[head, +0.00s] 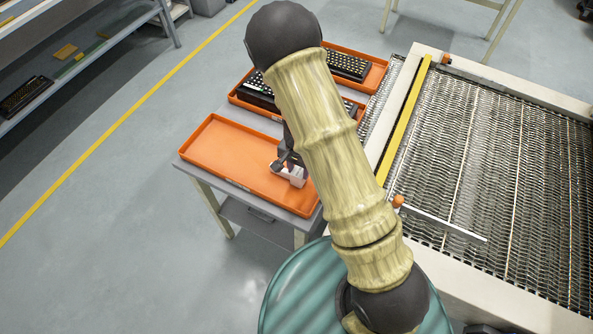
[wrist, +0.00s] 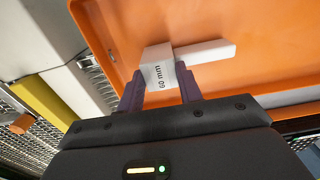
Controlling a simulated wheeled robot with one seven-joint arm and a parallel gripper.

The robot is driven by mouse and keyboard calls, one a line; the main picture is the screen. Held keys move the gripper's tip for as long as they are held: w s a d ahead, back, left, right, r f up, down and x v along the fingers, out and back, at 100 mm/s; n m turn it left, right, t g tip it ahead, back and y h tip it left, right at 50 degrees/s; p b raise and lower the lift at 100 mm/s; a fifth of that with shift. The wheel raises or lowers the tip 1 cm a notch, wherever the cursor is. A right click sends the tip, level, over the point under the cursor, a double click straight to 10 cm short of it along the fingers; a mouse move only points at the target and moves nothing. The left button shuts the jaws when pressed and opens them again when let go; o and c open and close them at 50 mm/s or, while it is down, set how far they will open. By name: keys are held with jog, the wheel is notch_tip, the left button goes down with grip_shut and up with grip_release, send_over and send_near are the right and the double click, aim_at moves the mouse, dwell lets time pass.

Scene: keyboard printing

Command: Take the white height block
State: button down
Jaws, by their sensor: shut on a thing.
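The white height block (wrist: 160,74), marked "60 mm", is between the two fingers of my gripper (wrist: 160,88) in the wrist view. My gripper is shut on it, over the orange tray (wrist: 120,20). A white bar-like piece (wrist: 205,52) reaches right from behind the block; I cannot tell whether it is part of it or separate. In the head view the white block (head: 297,176) shows at my gripper (head: 285,162), at the right side of the front orange tray (head: 225,150). My arm hides part of that tray. I cannot tell whether the block touches the tray floor.
A conveyor with a metal mesh belt (head: 500,150) and a yellow bar (head: 405,118) stands at the right. The front tray's left part is empty.

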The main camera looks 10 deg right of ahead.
notch_tip(320, 180, up, 10)
jog(key=shift+f+p, duration=0.15)
jog(key=shift+p, duration=0.2)
